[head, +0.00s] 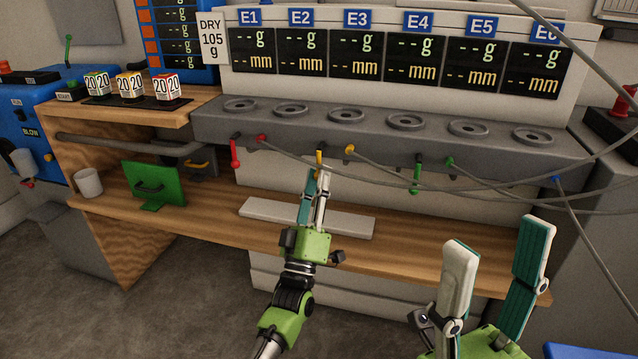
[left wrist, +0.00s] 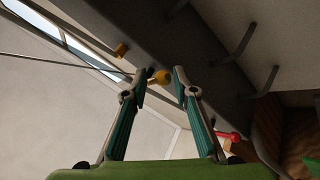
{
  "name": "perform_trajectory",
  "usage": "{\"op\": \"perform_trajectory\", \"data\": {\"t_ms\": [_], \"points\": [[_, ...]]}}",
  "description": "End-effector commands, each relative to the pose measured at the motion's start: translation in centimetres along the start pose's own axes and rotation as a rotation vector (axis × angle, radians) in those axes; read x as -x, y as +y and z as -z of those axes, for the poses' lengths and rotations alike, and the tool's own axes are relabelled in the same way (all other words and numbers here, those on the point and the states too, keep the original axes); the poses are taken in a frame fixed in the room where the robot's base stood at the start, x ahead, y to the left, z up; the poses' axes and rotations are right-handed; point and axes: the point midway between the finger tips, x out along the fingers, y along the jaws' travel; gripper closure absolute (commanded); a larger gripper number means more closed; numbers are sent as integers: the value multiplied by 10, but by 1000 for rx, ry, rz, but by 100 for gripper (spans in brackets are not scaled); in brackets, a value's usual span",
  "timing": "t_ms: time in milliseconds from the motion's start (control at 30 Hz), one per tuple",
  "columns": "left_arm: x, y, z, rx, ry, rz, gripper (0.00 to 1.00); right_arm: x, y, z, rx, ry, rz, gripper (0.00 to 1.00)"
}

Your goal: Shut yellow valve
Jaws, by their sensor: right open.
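The yellow valve (head: 319,158) is a small lever hanging from the front of the grey shelf, between the red and green levers. Its rounded yellow end (left wrist: 163,76) shows in the left wrist view, by the tips of my left gripper. My left gripper (head: 317,178) is just below the valve, pointing up at it. In the left wrist view the fingers of this gripper (left wrist: 161,82) stand apart, with a gap between the tips. I cannot tell whether they touch the valve. My right gripper (head: 497,240) is open and empty at the lower right, well away from the valve.
A yellow cable plug (head: 349,149) sits right of the valve. A red lever (head: 235,153) hangs to its left and a green lever (head: 416,178) to its right. Grey cables sag across the right side. A pale board (head: 345,221) lies on the wooden bench below.

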Motion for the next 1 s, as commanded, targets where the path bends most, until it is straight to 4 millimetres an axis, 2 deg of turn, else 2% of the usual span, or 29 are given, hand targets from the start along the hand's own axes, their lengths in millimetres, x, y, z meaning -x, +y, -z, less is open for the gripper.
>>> {"op": "perform_trajectory", "data": {"t_ms": [233,367,800,1000], "points": [[3,-1,-3,-4,-8,2,74,0,0,0,1,0,-1,51],[14,-2,-4,-5,-9,3,74,0,0,0,1,0,-1,51],[100,-2,-2,-3,-8,4,74,0,0,0,1,0,0,51],[119,-1,-2,-3,-6,2,74,0,0,0,1,0,0,51]]}}
